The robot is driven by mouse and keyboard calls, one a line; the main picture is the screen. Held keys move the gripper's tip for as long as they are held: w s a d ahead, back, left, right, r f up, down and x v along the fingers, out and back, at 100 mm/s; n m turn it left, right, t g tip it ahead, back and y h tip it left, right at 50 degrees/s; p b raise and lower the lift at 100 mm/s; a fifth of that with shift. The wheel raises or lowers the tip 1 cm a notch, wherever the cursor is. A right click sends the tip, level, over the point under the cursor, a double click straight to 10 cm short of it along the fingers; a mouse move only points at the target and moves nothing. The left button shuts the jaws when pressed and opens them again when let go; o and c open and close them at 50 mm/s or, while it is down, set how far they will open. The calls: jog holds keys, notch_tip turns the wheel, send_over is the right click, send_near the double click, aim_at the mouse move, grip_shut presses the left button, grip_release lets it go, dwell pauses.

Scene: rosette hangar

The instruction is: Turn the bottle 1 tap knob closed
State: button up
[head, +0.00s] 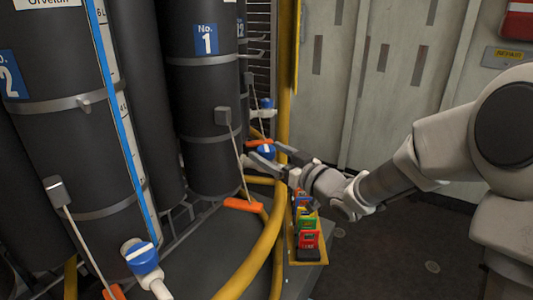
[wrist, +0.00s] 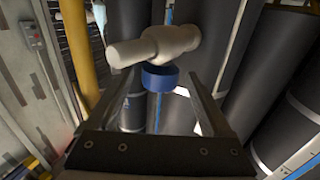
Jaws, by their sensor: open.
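Bottle 1 (head: 208,120) is a tall dark cylinder with a blue "No. 1" label, upright in the head view. A blue tap knob (head: 266,152) shows beside its lower right, partly hidden by my gripper. My gripper (head: 270,157) is open, with its fingers to either side of this knob. In the wrist view, the blue knob (wrist: 160,77) lies between the finger ends of my gripper (wrist: 160,88), with a pale tap body (wrist: 155,45) beyond it. I cannot tell whether the fingers touch the knob, and its turn position is unclear.
Another blue tap knob (head: 142,258) with a white stripe is at bottle 2, front left. A yellow hose (head: 262,245) rises past my gripper. A yellow rack with coloured tags (head: 307,238) stands below my wrist. Orange-ended levers (head: 243,205) hang nearby. Floor at right is clear.

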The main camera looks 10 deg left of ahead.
jog(key=shift+x, duration=0.8)
grip_shut()
